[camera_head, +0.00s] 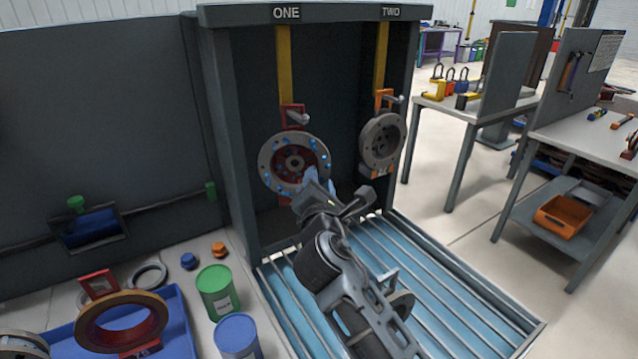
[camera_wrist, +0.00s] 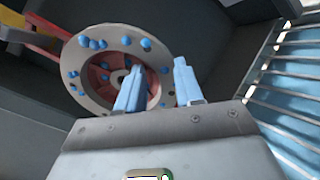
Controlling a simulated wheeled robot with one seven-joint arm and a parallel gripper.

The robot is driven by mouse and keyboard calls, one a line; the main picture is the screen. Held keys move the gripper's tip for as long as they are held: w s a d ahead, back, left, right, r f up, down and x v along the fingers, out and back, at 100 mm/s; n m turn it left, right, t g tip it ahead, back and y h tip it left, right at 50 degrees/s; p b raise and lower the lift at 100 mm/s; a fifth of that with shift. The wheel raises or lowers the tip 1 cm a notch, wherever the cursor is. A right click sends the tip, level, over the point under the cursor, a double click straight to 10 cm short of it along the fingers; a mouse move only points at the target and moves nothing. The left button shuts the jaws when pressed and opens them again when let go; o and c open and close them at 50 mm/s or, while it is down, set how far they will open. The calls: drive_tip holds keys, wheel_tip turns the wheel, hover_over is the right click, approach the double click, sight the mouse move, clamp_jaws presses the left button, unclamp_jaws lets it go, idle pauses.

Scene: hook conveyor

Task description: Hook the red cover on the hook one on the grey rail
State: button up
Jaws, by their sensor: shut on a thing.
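The red cover (camera_head: 294,165) is a grey flanged disc with a red centre, blue studs and a red bracket (camera_head: 292,116) on top. It is upright below the yellow strip of hook one (camera_head: 298,118). The hook's grey tip shows at the bracket; whether it bears the cover I cannot tell. My gripper (camera_head: 312,180) is shut on the cover's lower right rim. In the wrist view the cover (camera_wrist: 78,65) fills the upper left, and the rim passes between the blue fingers of my gripper (camera_wrist: 158,88). The grey rail (camera_head: 318,13) carries the labels ONE and TWO.
A grey disc with an orange bracket (camera_head: 382,139) hangs under TWO, close on the right. Dark panels enclose the bay. A slatted blue platform (camera_head: 440,290) lies below. Another red-bracketed ring (camera_head: 122,305) lies in a blue tray at lower left, near green and blue cans.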

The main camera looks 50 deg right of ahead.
drive_tip(key=shift+r, duration=0.15)
drive_tip(key=o, duration=1.2)
drive_tip(key=b+v, duration=0.1)
drive_tip(key=v, duration=0.6)
drive_tip(key=shift+s+a+b, duration=0.3)
drive_tip(key=shift+a, duration=0.05)
